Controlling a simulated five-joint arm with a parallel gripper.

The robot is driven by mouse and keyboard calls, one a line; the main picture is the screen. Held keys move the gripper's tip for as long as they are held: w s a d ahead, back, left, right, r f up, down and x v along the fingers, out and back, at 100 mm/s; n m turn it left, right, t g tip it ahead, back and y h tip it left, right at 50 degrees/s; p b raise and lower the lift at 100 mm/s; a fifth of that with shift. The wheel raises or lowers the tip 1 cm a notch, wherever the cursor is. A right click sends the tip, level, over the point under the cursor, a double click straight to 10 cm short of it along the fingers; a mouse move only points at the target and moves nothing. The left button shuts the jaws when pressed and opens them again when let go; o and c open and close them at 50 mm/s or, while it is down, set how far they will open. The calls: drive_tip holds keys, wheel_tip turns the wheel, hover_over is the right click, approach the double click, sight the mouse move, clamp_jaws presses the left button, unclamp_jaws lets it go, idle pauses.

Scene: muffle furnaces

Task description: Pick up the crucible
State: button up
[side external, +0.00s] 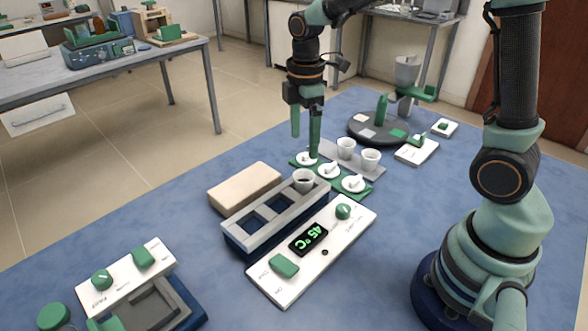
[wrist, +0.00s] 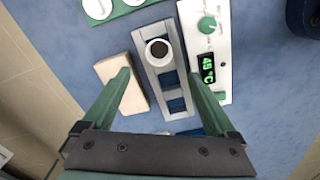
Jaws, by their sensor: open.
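A white crucible (side external: 304,182) with a dark inside sits upright in the far end opening of a grey and blue rack (side external: 262,226). In the wrist view the crucible (wrist: 158,48) lies between the finger lines, a little beyond the fingertips. My gripper (side external: 305,143) is open and empty, pointing down above the crucible's end of the rack. The green fingers (wrist: 158,73) are spread wide and do not touch the crucible. Two more white cups (side external: 346,148) (side external: 371,158) stand on a grey strip farther back.
A green tray (side external: 366,192) with white lids lies just behind the rack. A beige block (side external: 243,188) lies left of the rack; a white control panel (side external: 318,250) reading 45 °C lies right. A dark round turntable (side external: 365,136) stands at the back.

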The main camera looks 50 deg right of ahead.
sight(304, 172)
wheel_tip(304, 172, down, 10)
drive_tip(key=shift+d, duration=0.15)
idle(0.4)
drive_tip(key=c, duration=1.4)
